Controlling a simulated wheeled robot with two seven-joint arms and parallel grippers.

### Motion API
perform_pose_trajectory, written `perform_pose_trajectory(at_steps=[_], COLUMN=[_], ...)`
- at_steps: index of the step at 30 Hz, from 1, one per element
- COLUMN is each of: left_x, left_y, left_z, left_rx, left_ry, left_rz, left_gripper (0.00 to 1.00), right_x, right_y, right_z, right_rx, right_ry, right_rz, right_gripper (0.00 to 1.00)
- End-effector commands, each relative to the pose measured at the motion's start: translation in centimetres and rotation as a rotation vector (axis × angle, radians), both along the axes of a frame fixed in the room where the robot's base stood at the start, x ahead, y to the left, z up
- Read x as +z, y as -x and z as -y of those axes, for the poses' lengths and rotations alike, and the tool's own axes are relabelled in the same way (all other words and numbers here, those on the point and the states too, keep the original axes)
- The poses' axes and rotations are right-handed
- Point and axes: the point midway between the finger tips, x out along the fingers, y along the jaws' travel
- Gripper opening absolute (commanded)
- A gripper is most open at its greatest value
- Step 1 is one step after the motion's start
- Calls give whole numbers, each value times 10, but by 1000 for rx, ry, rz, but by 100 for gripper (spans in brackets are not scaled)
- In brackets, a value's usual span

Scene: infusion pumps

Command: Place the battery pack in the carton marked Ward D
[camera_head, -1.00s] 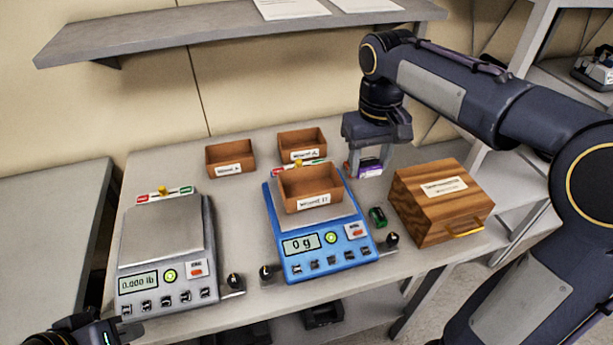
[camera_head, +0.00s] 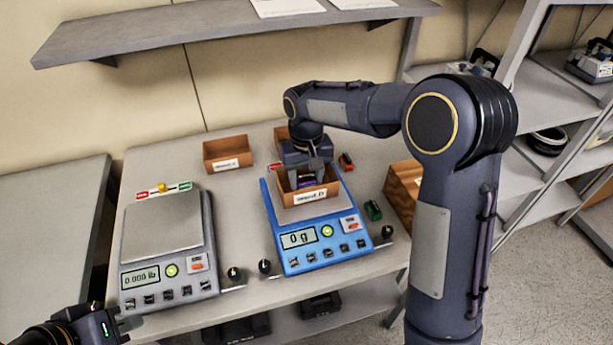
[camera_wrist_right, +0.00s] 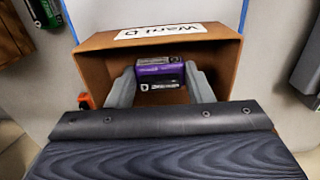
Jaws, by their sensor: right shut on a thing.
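The battery pack (camera_head: 306,181) is a purple and black block. My right gripper (camera_head: 306,177) is shut on it, one finger on each side, and holds it at the opening of the brown carton marked Ward D (camera_head: 304,197). The wrist view shows the pack (camera_wrist_right: 160,72) between the fingers, within the outline of the carton (camera_wrist_right: 100,65); its exact height is unclear. The carton's label (camera_wrist_right: 160,34) reads Ward D. The carton stands on the blue scale (camera_head: 315,259), which reads 0 g. My left gripper (camera_head: 128,320) is at the bottom left, away from everything; its jaw opening is unclear.
Another brown carton (camera_head: 227,153) stands at the back left; one more is mostly hidden behind my right gripper. A grey scale (camera_head: 165,235) is at left. A green item (camera_head: 373,210), an orange item (camera_head: 346,161) and a wooden box (camera_head: 402,190) are at right.

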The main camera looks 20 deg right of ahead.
Motion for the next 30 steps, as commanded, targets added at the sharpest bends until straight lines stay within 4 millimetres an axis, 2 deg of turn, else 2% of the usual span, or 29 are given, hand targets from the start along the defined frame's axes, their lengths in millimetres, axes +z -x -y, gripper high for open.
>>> perform_pose_trajectory(at_steps=[13, 14, 18, 26, 30], left_x=[-3, -2, -2, -1, 0], left_y=[0, 0, 0, 0, 0], left_z=[0, 0, 0, 0, 0], left_rx=[0, 0, 0, 0, 0], left_ry=[0, 0, 0, 0, 0], left_rz=[0, 0, 0, 0, 0], left_gripper=[0, 0, 0, 0, 0], right_x=[-9, -8, -7, -7, 2], right_y=[0, 0, 0, 0, -1], right_z=[0, 0, 1, 0, 0], right_rx=[0, 0, 0, 0, 0], right_ry=[0, 0, 0, 0, -1], right_rz=[1, 1, 0, 1, 4], right_gripper=[22, 51, 68, 68, 68])
